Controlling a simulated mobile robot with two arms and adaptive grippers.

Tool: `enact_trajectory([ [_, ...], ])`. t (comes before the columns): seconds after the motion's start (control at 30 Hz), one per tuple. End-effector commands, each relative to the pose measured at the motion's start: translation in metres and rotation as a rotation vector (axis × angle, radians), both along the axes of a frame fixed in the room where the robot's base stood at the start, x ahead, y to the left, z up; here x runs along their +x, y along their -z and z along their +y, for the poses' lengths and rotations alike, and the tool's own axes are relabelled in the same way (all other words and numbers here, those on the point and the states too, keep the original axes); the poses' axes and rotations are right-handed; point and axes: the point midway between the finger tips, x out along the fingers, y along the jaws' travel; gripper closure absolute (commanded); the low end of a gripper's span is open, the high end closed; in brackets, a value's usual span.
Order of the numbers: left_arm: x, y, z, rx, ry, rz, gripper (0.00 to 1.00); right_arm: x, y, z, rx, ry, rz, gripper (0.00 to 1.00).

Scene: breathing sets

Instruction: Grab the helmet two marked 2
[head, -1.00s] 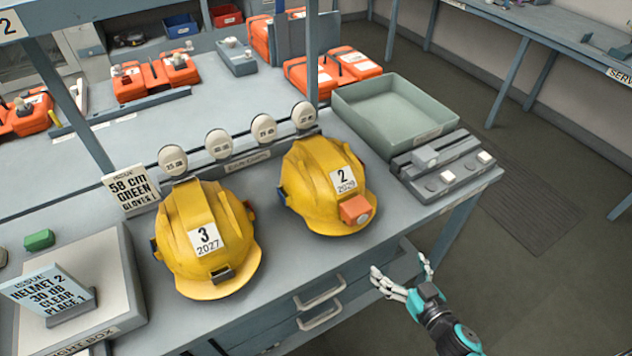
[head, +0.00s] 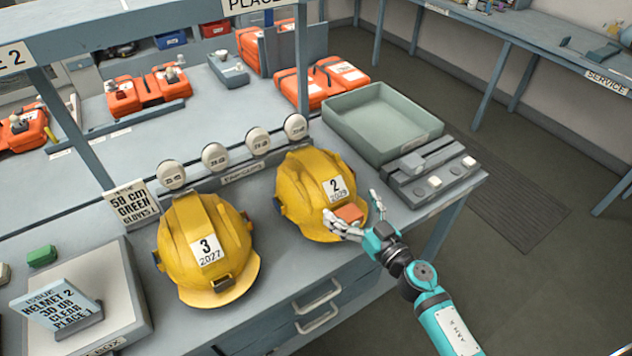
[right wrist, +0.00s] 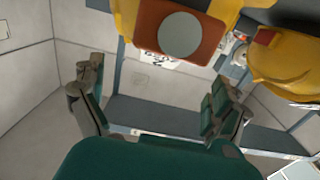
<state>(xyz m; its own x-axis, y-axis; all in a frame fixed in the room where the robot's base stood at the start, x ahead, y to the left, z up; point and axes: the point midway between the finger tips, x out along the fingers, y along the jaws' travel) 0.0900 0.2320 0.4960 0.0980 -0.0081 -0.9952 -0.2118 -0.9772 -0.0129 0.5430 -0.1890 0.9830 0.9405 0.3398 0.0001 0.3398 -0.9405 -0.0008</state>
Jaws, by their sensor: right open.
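The yellow helmet marked 2 (head: 301,188) sits upright on the grey bench, with an orange lamp (head: 350,213) on its front. The yellow helmet marked 3 (head: 190,232) stands to its left. My right gripper (head: 355,217) is open at the front of helmet 2, with its fingers spread on either side of the lamp. In the right wrist view the open fingers (right wrist: 160,105) have nothing between them, and the lamp (right wrist: 180,30) and helmet 2 (right wrist: 125,15) are just beyond. I cannot tell whether the fingers touch the helmet. My left gripper is out of view.
A green-grey tray (head: 421,146) and a grey block with buttons (head: 415,198) stand right of helmet 2. A sign reading helmet 2 (head: 62,305) stands at the left. Drawer handles (head: 318,297) stick out below.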

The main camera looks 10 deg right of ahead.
Motion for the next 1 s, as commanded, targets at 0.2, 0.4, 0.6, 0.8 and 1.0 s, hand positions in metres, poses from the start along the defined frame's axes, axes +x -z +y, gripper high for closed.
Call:
enact_trajectory([
  [0.2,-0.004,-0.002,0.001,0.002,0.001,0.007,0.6,0.017,-0.001,0.006,0.001,0.0,-0.002,0.0],
  [0.4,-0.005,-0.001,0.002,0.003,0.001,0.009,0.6,0.045,0.001,0.015,0.0,0.0,-0.001,0.0],
  [0.6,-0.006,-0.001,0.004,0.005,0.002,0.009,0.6,0.053,0.001,0.019,-0.001,-0.001,0.001,0.0],
  [0.8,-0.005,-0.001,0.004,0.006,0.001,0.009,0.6,0.053,0.001,0.018,-0.001,-0.001,0.001,0.08],
  [1.0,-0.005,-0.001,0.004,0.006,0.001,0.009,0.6,0.053,0.001,0.018,-0.001,-0.001,0.001,0.34],
])
